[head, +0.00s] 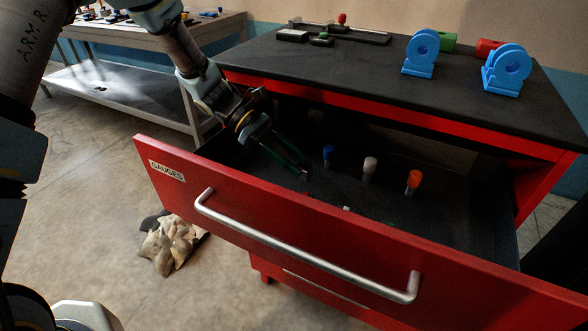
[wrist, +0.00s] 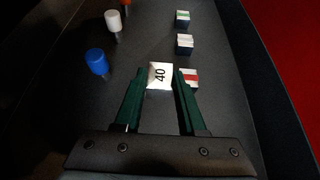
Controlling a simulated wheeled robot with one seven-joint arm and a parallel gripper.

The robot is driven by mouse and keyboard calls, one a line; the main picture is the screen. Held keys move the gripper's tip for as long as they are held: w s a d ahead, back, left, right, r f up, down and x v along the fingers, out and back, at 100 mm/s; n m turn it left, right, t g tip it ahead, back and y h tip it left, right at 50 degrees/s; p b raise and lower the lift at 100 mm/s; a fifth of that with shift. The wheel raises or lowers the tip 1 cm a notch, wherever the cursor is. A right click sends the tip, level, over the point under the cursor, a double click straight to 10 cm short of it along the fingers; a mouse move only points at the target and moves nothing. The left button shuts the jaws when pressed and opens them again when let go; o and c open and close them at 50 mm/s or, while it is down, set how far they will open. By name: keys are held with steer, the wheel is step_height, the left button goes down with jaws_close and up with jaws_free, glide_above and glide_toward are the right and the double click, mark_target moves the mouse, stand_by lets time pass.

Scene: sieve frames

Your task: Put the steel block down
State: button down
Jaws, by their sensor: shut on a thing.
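In the wrist view, my gripper (wrist: 162,85) is shut on the steel block (wrist: 160,74), a pale block marked "40", held between the tips of its two green fingers. In the head view my gripper (head: 299,170) reaches down into the open red drawer (head: 300,235) labelled GAUGES. The block is hard to make out there. I cannot tell whether its underside touches the drawer floor. A block with a red stripe (wrist: 190,78) sits close to the right finger. A block with a green stripe (wrist: 182,17) and another pale-topped block (wrist: 184,42) stand farther along the same row.
A blue-capped gauge (head: 328,154), a white-capped gauge (head: 369,168) and an orange-capped gauge (head: 413,181) stand in the drawer. Bare floor lies between them and the blocks. Blue holders (head: 421,54) stand on the black cabinet top above. A crumpled cloth (head: 172,244) lies on the ground.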

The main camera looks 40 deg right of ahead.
steer(key=shift+f+p, duration=0.3)
steer(key=shift+f, duration=1.35)
steer(key=shift+f, duration=0.15)
steer(key=c, duration=0.5)
jaws_free()
steer(key=b+v, duration=0.3)
steer(key=v, duration=0.9)
steer(key=shift+b, duration=0.3)
